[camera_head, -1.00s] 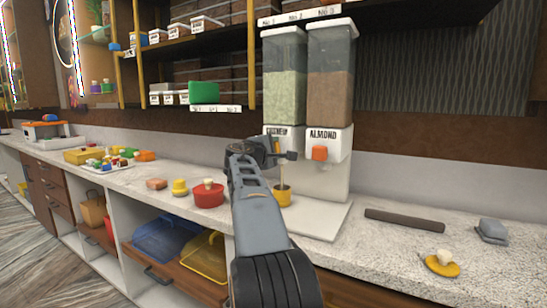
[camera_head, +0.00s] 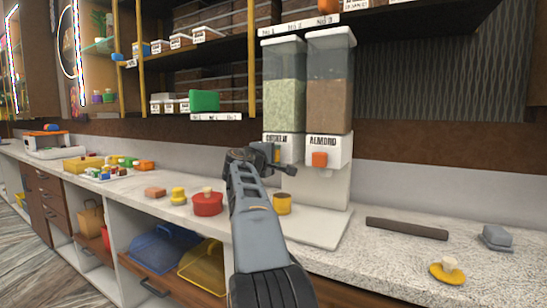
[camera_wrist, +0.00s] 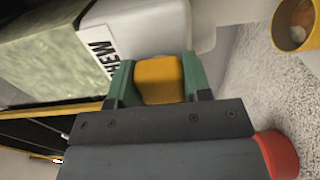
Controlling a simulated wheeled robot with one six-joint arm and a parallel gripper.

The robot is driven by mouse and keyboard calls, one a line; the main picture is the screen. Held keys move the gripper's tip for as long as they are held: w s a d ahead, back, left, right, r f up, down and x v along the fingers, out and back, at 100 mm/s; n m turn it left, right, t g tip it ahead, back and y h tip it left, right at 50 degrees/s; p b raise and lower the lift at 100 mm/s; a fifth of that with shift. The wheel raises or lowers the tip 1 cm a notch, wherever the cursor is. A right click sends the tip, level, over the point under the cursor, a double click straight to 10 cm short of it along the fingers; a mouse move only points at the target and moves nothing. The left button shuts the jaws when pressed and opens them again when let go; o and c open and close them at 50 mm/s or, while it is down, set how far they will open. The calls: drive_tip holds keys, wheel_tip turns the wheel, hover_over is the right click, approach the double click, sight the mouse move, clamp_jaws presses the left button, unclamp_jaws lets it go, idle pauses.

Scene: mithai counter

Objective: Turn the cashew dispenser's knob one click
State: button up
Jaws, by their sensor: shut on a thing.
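The cashew dispenser (camera_head: 284,92) is the left of two clear hoppers, filled with pale green contents; its label is partly hidden by my arm. Its orange-yellow knob (camera_wrist: 160,80) sits between the two green fingers of my gripper (camera_wrist: 158,84) in the wrist view, and the gripper is shut on it. In the head view my gripper (camera_head: 270,155) is at the front of the cashew dispenser, and the knob is mostly hidden there. A yellow cup (camera_head: 283,204) stands below the spout; it also shows in the wrist view (camera_wrist: 292,24).
The almond dispenser (camera_head: 329,85) with its orange knob (camera_head: 320,159) stands just right. A red pot (camera_head: 207,204) and a yellow pot (camera_head: 178,196) stand left. A dark bar (camera_head: 406,228), a grey block (camera_head: 496,237) and a yellow lid (camera_head: 447,272) lie right.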

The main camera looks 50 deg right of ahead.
drive_tip(key=o, duration=0.9)
drive_tip(key=shift+a, duration=0.1)
drive_tip(key=b+v, duration=0.1)
drive_tip(key=v, duration=1.2)
drive_tip(key=shift+a, duration=0.3)
